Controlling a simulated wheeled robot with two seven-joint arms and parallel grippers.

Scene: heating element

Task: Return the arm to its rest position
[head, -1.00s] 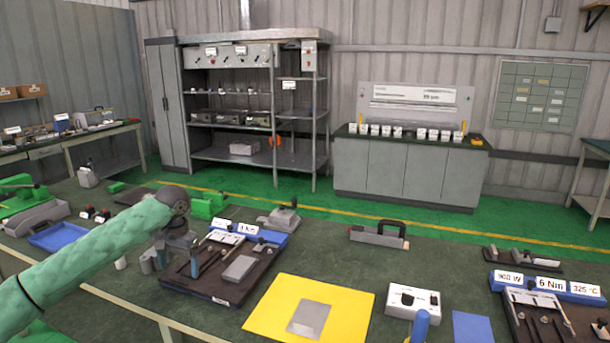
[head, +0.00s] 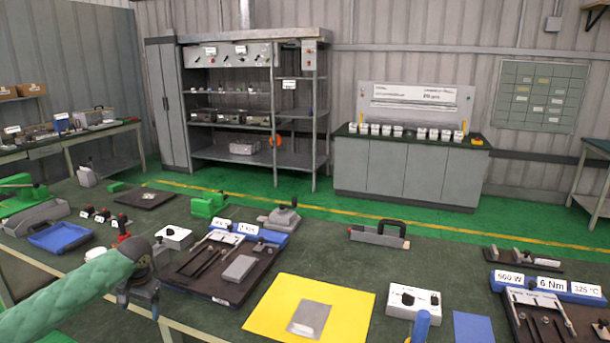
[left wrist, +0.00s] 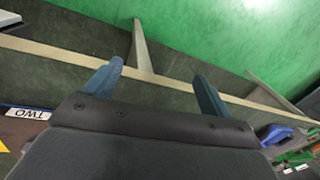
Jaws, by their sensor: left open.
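My left arm, in a green sleeve, comes in from the left in the head view. My left gripper (head: 140,302) hangs over the front edge of the workbench, left of the dark fixture board. In the left wrist view, the two blue fingers of my left gripper (left wrist: 158,85) stand wide apart with nothing between them. Beyond them are the bench edge and the green floor. My right gripper is not clearly seen; only a blue piece shows at the bottom of the head view.
A dark fixture board (head: 190,277) lies right of my left gripper. A white box with a knob (head: 174,238) and a blue tray (head: 59,238) stand behind it. A yellow mat (head: 264,312) bears a grey plate (head: 310,318). A white control box (head: 413,302) stands further right.

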